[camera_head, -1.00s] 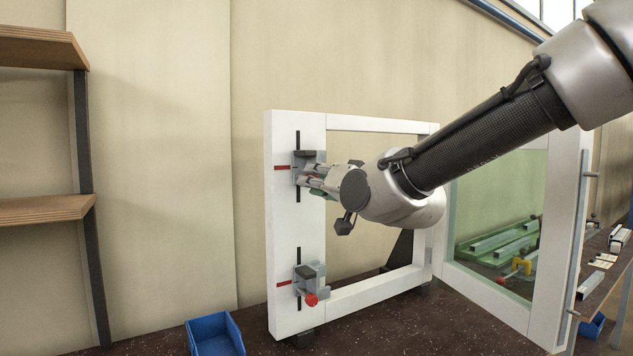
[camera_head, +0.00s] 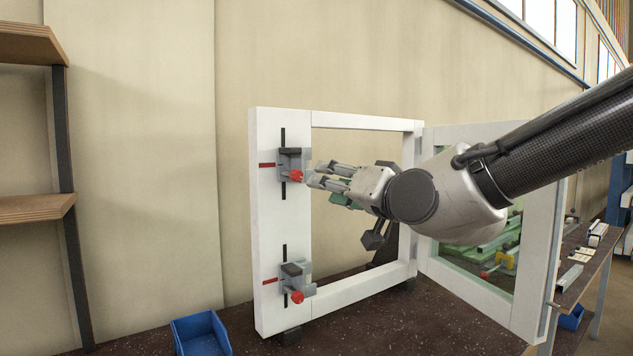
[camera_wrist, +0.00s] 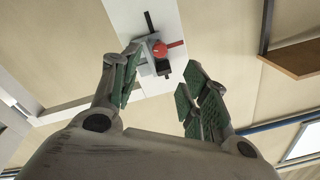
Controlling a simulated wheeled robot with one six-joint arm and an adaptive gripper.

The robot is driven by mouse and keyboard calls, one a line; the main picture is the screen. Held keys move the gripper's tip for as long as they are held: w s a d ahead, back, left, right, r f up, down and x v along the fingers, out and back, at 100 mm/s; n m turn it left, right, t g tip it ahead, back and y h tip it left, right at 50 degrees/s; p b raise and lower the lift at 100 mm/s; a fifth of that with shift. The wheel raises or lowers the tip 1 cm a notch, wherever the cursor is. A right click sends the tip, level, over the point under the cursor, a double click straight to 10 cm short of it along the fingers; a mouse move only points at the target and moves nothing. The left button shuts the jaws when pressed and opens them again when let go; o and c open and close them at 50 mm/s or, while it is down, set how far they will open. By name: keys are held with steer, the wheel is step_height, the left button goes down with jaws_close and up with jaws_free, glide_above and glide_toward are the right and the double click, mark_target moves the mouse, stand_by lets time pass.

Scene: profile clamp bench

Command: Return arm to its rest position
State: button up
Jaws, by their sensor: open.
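My gripper (camera_head: 312,173) is open and empty, to the right of the upper clamp (camera_head: 291,165) in the head view. A small gap shows between its fingertips and that clamp. The upper clamp is grey with a red knob and sits on the white frame's left upright (camera_head: 267,220), at a red mark. In the wrist view the upper clamp (camera_wrist: 160,58) shows beyond the spread green-padded fingers (camera_wrist: 165,85). A second grey clamp with a red knob (camera_head: 296,283) sits lower on the same upright. My arm reaches in from the right, across the frame opening.
A glazed sash (camera_head: 545,240) stands open at the right of the frame, close behind my arm. A blue bin (camera_head: 202,335) sits on the dark bench (camera_head: 350,330) at the front. Wooden shelves (camera_head: 30,208) stand at the left. A side table (camera_head: 590,265) is at the right.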

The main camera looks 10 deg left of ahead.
steer(key=shift+v, duration=0.8)
